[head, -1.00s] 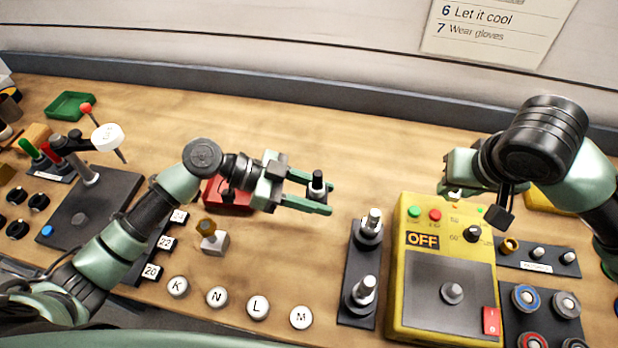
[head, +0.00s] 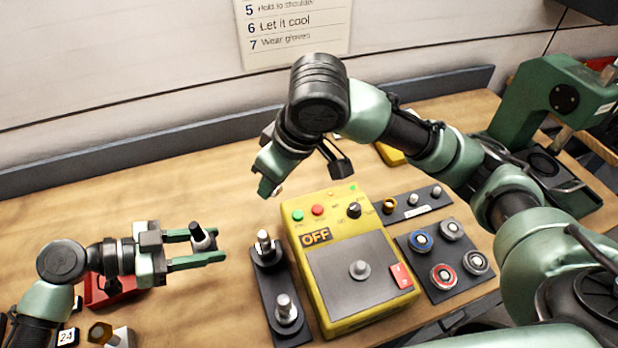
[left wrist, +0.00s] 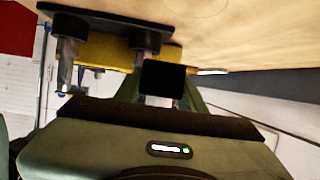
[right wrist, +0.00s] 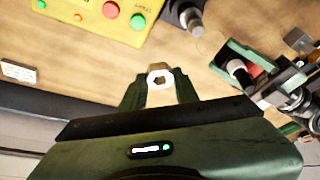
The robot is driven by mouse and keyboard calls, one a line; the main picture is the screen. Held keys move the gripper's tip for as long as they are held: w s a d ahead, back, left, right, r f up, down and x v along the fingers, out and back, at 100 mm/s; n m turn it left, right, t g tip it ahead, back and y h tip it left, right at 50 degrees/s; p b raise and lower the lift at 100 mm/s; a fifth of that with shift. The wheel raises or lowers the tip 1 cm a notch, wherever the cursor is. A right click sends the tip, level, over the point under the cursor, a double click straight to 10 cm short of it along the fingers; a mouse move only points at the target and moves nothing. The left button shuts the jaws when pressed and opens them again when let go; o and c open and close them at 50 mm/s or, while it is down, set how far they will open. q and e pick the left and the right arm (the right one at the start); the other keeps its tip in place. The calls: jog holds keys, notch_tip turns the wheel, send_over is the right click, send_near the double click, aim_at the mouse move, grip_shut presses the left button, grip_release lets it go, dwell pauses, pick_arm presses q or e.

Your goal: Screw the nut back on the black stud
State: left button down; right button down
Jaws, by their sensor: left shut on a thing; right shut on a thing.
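In the left wrist view the stud shows as a black block (left wrist: 163,78) between the fingers. My right gripper (head: 267,187) is at the back left of the yellow box, apart from the stud. In the head view the nut is mostly hidden by the fingers.
The yellow box (head: 330,295) marked OFF stands right of a black plate (head: 275,288) with two silver posts. A rack (head: 405,208) and a pad of round parts (head: 455,283) lie further right. A green press (head: 555,100) stands at the far right. The bench behind my left gripper is clear.

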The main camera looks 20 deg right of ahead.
aim_at(192, 225)
jog(key=a+r+n+g, duration=0.1)
jog(key=a+r+n, duration=0.1)
jog(key=a+n, duration=0.2)
jog(key=s+a+r+n+g+y, duration=0.1)
jog(key=a+r+n, duration=0.1)
jog(key=a+n, duration=0.2)
jog(key=s+a+r+n+g+y, duration=0.1)
jog(key=a+r+n+g, duration=0.1)
jog(key=a, duration=0.4)
jog(key=shift+s+a+r+n, duration=0.1)
jog(key=shift+a+r+n, duration=0.25)
jog(key=shift+n, duration=0.55)
jog(key=shift+f, duration=2.8)
jog(key=shift+f, duration=0.9)
